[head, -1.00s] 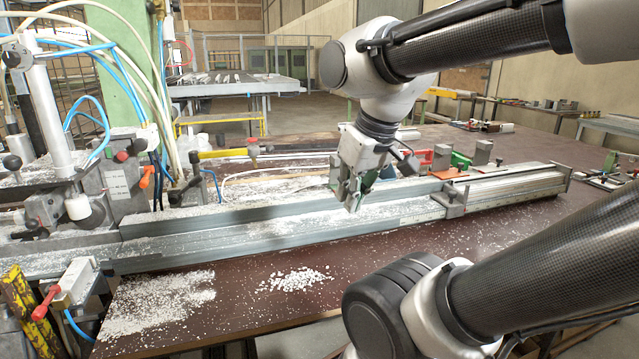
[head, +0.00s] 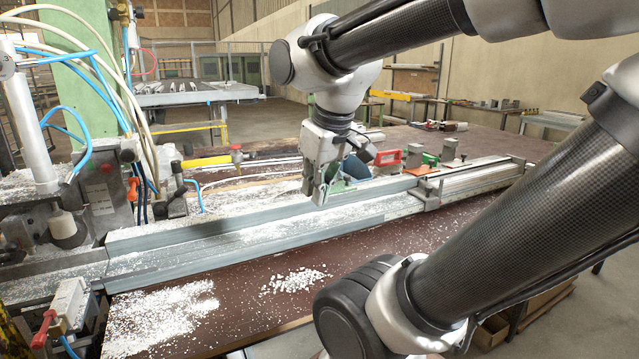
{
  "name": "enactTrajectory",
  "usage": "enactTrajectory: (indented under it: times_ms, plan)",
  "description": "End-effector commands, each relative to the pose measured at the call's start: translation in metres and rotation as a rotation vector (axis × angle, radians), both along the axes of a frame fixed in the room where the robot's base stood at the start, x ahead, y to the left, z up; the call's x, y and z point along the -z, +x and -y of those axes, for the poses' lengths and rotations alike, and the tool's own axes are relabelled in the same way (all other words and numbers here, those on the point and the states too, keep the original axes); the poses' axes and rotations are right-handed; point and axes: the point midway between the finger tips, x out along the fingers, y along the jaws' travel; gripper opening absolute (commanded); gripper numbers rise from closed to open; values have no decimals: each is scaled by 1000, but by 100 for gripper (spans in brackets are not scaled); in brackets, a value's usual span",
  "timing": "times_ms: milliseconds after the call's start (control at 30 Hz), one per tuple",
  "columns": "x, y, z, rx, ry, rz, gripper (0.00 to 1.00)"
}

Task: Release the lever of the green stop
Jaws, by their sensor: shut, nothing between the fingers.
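A small green part (head: 430,159), which looks like the green stop, stands behind the right end of the long metal profile rail (head: 250,225). It is beside an upright grey block (head: 449,149) and a red part (head: 388,159). Its lever is too small to make out. A blue-green piece (head: 356,169) shows just behind my gripper, partly hidden by it. I cannot tell whether it belongs to a stop. My gripper (head: 318,199) points down over the rail, left of the green part and apart from it. Its fingers are shut and empty.
A grey clamp block (head: 427,191) sits across the rail to the right of my gripper. White chips cover the rail and lie in piles (head: 170,316) on the brown bench top (head: 240,268). A machine with hoses and a red-handled lever (head: 44,328) stands at left.

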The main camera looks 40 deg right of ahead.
Motion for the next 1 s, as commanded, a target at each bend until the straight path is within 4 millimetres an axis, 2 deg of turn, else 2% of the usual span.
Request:
enactTrajectory:
  times_ms: [167,233,333,433,567,700,833,1000]
  plan:
    - [-28,74,37,-157,-174,-112,0]
    - [-35,111,57,-240,-254,-172,0]
    - [-37,165,88,-363,-359,-263,0]
    - [-28,219,120,-487,-452,-368,0]
    - [-2,286,165,-654,-555,-513,0]
    - [41,347,211,-831,-637,-669,0]
    - [82,384,246,-964,-683,-791,0]
    - [117,408,271,-1069,-710,-887,0]
